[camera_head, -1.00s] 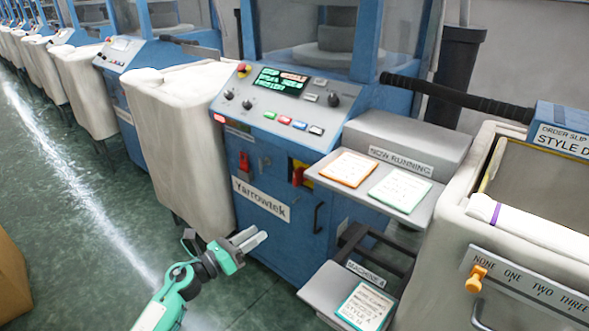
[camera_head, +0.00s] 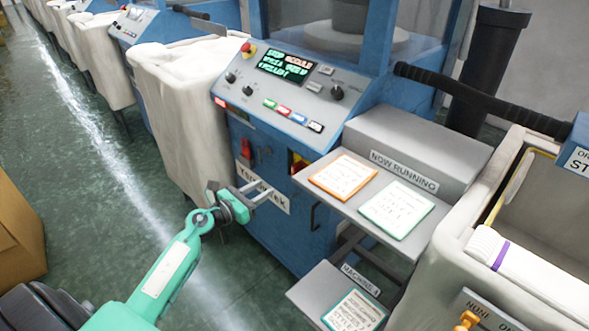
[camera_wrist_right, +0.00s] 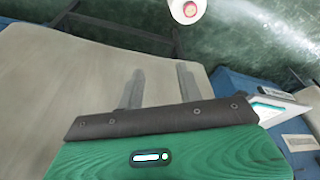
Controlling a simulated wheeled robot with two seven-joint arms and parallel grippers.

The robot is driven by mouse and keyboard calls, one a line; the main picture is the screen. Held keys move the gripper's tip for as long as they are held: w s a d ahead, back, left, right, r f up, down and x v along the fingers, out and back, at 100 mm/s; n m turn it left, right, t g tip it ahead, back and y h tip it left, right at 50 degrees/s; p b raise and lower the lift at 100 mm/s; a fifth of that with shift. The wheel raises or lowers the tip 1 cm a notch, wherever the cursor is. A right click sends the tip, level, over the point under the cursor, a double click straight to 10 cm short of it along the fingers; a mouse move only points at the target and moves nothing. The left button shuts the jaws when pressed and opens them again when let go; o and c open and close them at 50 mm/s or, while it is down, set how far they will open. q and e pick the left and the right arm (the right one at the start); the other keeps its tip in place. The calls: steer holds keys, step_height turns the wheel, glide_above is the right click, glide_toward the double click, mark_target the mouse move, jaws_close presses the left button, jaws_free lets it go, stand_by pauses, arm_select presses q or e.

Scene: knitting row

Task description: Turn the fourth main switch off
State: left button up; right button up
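The blue Yarnowtek machine (camera_head: 290,225) stands at centre, with a "MACHINE 4" label (camera_head: 361,279) by its lower tray.
A control panel (camera_head: 270,100) with knobs and coloured buttons is above. A grey shelf (camera_head: 385,190) with two cards juts out right of the switch. Cream bins stand left (camera_head: 190,110) and right (camera_head: 440,265). Green floor (camera_head: 90,190) is free at left.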

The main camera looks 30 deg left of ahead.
mark_target(292, 171)
arm_select(q)
steer(key=x, duration=1.2)
steer(key=shift+w, duration=0.1)
jaws_close()
